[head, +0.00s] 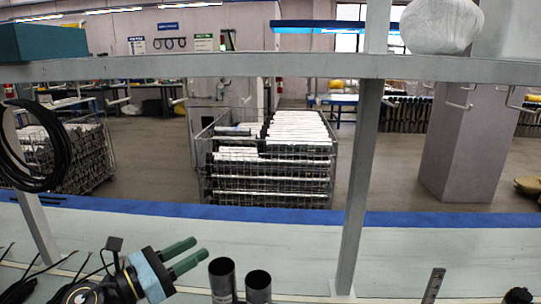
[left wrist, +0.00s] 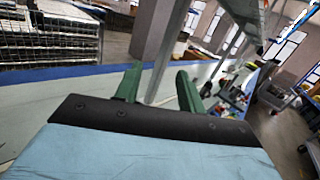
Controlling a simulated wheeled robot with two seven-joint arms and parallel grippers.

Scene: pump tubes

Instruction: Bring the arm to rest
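My left gripper (head: 198,248) is above the workbench near the bottom left of the head view, its two green fingers pointing right and a little up. The fingers are apart with nothing visible between them. They also show apart and empty in the left wrist view (left wrist: 160,72). Two dark, open-topped tubes (head: 222,280) (head: 258,286) stand upright just right of and below the fingers, apart from them as far as I can see. Their lower ends are cut off by the frame. My right gripper is not in view.
The pale workbench (head: 290,245) has a blue far edge and clear room in the middle. A grey shelf post (head: 357,180) and beam (head: 230,67) frame it. A black hose coil (head: 62,155) hangs at left. A wire cage of tubes (head: 268,185) stands beyond.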

